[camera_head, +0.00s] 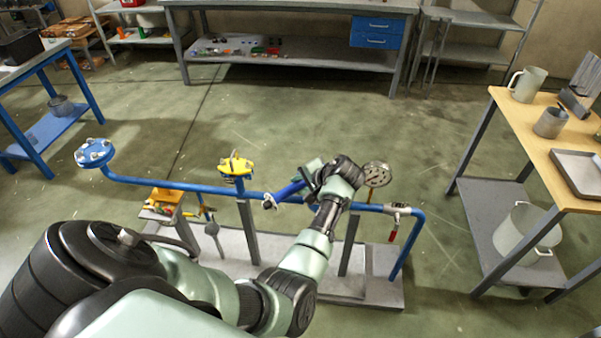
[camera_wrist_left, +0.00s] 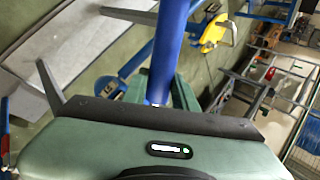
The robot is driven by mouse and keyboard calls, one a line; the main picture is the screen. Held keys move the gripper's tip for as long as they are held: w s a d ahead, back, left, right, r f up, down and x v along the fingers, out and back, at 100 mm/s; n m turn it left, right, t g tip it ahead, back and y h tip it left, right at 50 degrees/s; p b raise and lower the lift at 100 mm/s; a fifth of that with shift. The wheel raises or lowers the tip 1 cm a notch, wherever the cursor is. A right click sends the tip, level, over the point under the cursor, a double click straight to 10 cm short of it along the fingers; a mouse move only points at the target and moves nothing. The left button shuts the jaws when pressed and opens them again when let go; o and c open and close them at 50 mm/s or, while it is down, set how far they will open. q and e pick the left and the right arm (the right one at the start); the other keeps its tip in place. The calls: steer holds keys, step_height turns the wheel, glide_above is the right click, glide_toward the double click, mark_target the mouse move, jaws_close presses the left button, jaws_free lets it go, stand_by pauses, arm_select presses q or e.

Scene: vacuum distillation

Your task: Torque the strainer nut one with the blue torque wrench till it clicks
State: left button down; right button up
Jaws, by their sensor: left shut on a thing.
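My left gripper (camera_head: 316,178) is shut on the blue torque wrench (camera_head: 291,190), above the right half of the blue pipe. The wrench's blue shaft also shows in the left wrist view (camera_wrist_left: 170,45), rising from my left gripper (camera_wrist_left: 160,102). Its working end cannot be made out clearly. A blue flange (camera_head: 93,152) with bolts is at the pipe's left end. I cannot tell which nut is strainer nut one. My right gripper is not in view.
The blue pipe (camera_head: 165,184) runs over a grey base (camera_head: 385,283). A round metal disc (camera_head: 377,175) and a red-handled valve (camera_head: 392,236) are right of the gripper. A wooden-topped table (camera_head: 525,120) stands at right. The floor behind the pipe is clear.

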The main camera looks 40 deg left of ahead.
arm_select(q)
steer(key=shift+w+f, duration=0.1)
steer(key=shift+f, duration=0.2)
steer(key=shift+f+b, duration=0.8)
steer(key=shift+f, duration=0.45)
steer(key=shift+a, duration=0.1)
stand_by(0.5)
steer(key=shift+w+a+r+m+t+p, duration=0.15)
steer(key=shift+a+m+t+p, duration=0.45)
steer(key=shift+a+p, duration=0.5)
steer(key=shift+a+m, duration=0.15)
steer(key=shift+m, duration=0.15)
steer(key=shift+a+p, duration=0.1)
steer(key=shift+p, duration=0.2)
